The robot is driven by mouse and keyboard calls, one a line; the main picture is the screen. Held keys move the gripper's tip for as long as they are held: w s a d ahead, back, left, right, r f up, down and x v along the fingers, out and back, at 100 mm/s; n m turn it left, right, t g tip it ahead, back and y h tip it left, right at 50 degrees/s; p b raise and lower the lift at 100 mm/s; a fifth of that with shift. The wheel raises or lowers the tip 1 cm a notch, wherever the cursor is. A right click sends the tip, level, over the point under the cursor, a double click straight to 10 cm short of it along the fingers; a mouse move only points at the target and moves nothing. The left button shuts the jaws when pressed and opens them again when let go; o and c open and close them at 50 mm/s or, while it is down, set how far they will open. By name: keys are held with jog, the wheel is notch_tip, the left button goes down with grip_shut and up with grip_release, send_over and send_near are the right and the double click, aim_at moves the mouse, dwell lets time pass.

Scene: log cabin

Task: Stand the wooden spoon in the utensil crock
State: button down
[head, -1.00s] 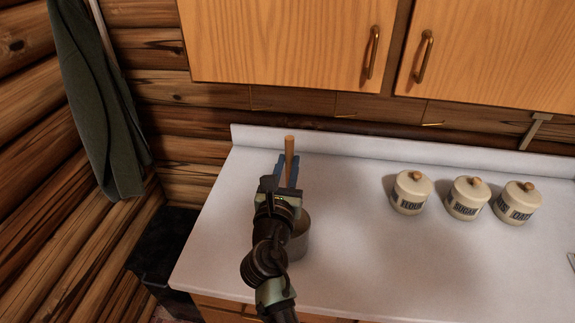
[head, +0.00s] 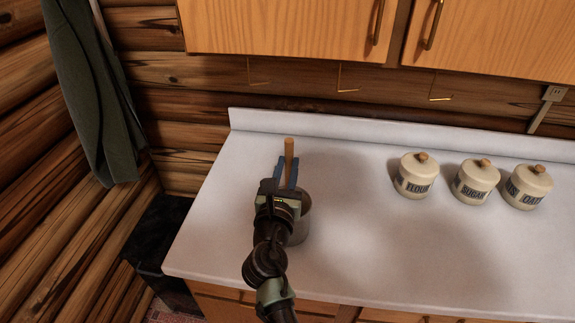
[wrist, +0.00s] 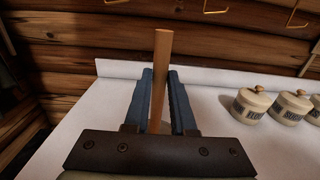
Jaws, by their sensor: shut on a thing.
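The wooden spoon (head: 289,149) shows as a light brown handle standing up between the blue fingers of my gripper (head: 287,173). In the wrist view the spoon handle (wrist: 161,70) rises between the two fingers (wrist: 160,100), and my gripper is shut on it. The spoon's lower end is hidden behind my gripper and arm. The utensil crock (head: 301,228) is a grey-brown round vessel on the counter, mostly hidden behind my wrist. My gripper is above and beside it in the head view. I cannot tell whether the spoon's lower end is inside the crock.
Three cream canisters (head: 414,178) with wooden knobs stand in a row at the right of the white counter (head: 350,220). Wooden cupboards (head: 290,25) hang above. Brass hooks (head: 347,78) are on the log wall. A dark green cloth (head: 90,100) hangs at left. The middle counter is clear.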

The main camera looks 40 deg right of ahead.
jog(key=shift+f, duration=0.15)
jog(key=c, duration=0.7)
grip_release()
jog(key=b+v, duration=0.1)
jog(key=v, duration=1.2)
jog(key=shift+d, duration=0.1)
